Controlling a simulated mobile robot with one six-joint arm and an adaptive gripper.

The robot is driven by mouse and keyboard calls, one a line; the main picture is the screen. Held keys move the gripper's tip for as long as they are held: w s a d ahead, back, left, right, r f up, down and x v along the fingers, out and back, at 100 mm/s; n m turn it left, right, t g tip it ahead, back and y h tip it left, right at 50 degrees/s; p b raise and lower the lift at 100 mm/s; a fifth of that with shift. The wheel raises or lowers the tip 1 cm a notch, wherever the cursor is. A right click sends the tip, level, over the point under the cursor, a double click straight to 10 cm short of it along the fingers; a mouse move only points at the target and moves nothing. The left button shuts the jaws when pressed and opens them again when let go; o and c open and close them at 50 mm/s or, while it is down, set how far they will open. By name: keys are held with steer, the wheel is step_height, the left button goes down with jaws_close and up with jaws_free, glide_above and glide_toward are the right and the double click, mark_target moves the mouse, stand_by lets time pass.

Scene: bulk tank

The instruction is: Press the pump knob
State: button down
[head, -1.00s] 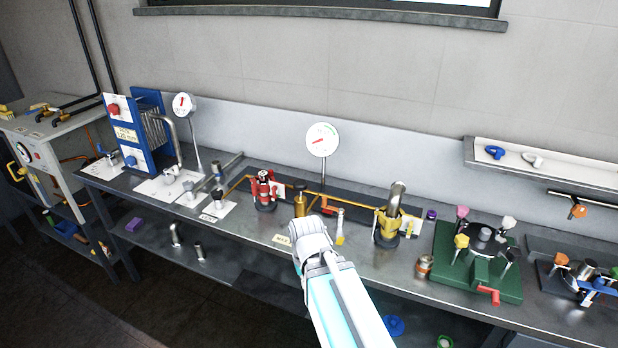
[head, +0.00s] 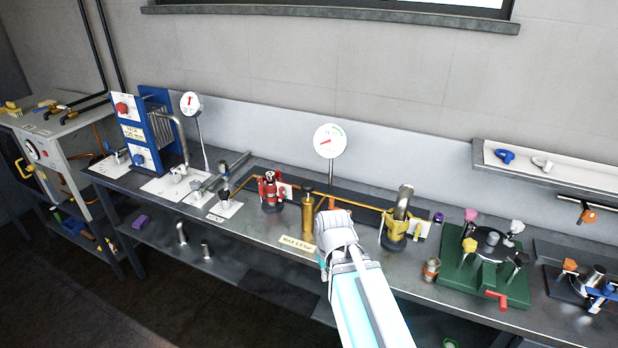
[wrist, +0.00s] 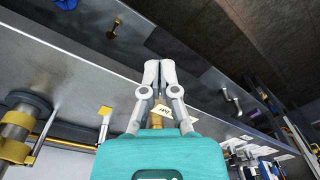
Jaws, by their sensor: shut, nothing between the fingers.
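A brass pump (head: 308,215) stands upright on the bench with a dark round knob (head: 307,189) on top. A tag reading MAX 1.5 bar (head: 298,244) lies in front of it. My gripper (head: 336,216) is shut and empty, just right of the pump and in front of it in the head view. I see a gap between gripper and knob there. In the wrist view the closed fingers (wrist: 159,68) point over the bench edge, and a brass part (wrist: 157,120), likely the pump, is partly hidden behind them. The tag (wrist: 164,111) shows beside it.
A white dial gauge (head: 329,141) stands behind the pump. A red device (head: 270,190) is to the left. A brass-and-steel unit (head: 396,228) and a green stand (head: 483,268) are to the right. A lower shelf (head: 255,288) runs under the bench (head: 250,228).

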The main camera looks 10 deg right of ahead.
steer(key=w+d+r+n+t+y+p, duration=0.2)
steer(key=w+r+n+p, duration=0.3)
steer(key=w+r+p, duration=0.4)
steer(key=w+d+r+n+t+y+p, duration=0.3)
steer(key=w+r+p, duration=0.6)
steer(key=w+r, duration=0.5)
steer(key=shift+d+r+n+y, duration=0.5)
steer(key=shift+d+n+y, duration=0.3)
steer(key=shift+d+n, duration=0.3)
steer(key=shift+w+a+f, duration=0.1)
steer(key=shift+w, duration=0.05)
steer(key=b, duration=0.8)
glide_above(305, 183)
steer(key=s+d, duration=0.1)
steer(key=d, duration=0.1)
steer(key=f, duration=0.7)
steer(key=shift+a+f, duration=0.2)
steer(key=shift+f, duration=0.05)
steer(key=shift+s+f+b, duration=0.1)
steer(key=shift+f+b, duration=1.5)
steer(key=shift+f, duration=0.1)
steer(key=shift+d, duration=0.1)
